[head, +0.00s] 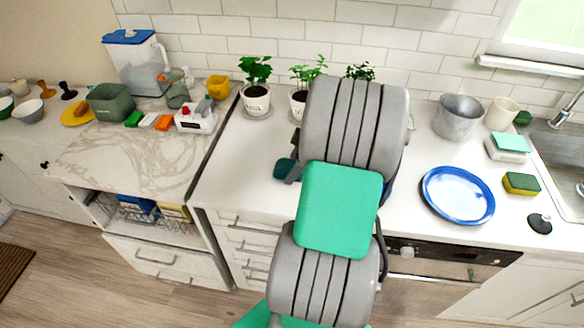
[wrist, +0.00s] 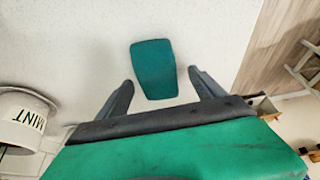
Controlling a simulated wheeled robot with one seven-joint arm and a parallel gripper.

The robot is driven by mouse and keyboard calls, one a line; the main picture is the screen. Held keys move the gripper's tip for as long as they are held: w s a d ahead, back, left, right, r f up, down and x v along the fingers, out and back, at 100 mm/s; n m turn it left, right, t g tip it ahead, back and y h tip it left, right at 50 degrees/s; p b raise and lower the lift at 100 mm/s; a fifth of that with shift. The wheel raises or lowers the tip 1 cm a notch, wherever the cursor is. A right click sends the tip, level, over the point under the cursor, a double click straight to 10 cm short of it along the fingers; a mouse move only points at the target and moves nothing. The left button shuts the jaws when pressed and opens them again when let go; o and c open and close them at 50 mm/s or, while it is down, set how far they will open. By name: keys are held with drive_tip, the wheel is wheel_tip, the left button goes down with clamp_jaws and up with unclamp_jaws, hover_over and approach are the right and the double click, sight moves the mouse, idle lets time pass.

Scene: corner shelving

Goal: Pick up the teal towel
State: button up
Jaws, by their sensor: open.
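The teal towel (wrist: 153,68) lies on the white counter as a small dark teal piece with rounded corners. In the wrist view it sits just beyond and between the two fingers of my gripper (wrist: 160,85), which is open and empty. In the head view the towel (head: 285,169) shows at the left edge of my arm, partly hidden by it. In that view the arm covers most of the area around my gripper. The gap in height between the fingers and the towel is hard to tell.
A white pot marked MINT (wrist: 22,118) stands left of my gripper. Potted plants (head: 256,97) line the wall. A blue plate (head: 457,194) and a grey pot (head: 458,118) are to the right. The counter's front edge is close to the towel. The counter left of the towel is clear.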

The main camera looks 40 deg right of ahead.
drive_tip(key=shift+w+f, duration=0.15)
drive_tip(key=shift+f, duration=0.3)
drive_tip(key=shift+a, duration=0.1)
drive_tip(key=shift+c, duration=0.6)
drive_tip(key=c, duration=1.4)
drive_tip(key=shift+r, duration=0.3)
drive_tip(key=shift+c, duration=0.2)
wheel_tip(320, 180, up, 2)
drive_tip(key=shift+r+b, duration=0.1)
drive_tip(key=shift+b, duration=0.45)
drive_tip(key=s+a+r+b, duration=0.1)
drive_tip(key=s+a+r, duration=0.7)
drive_tip(key=s+r, duration=0.2)
drive_tip(key=shift+s+a+r, duration=0.15)
drive_tip(key=shift+s+a, duration=0.1)
drive_tip(key=shift+s, duration=0.35)
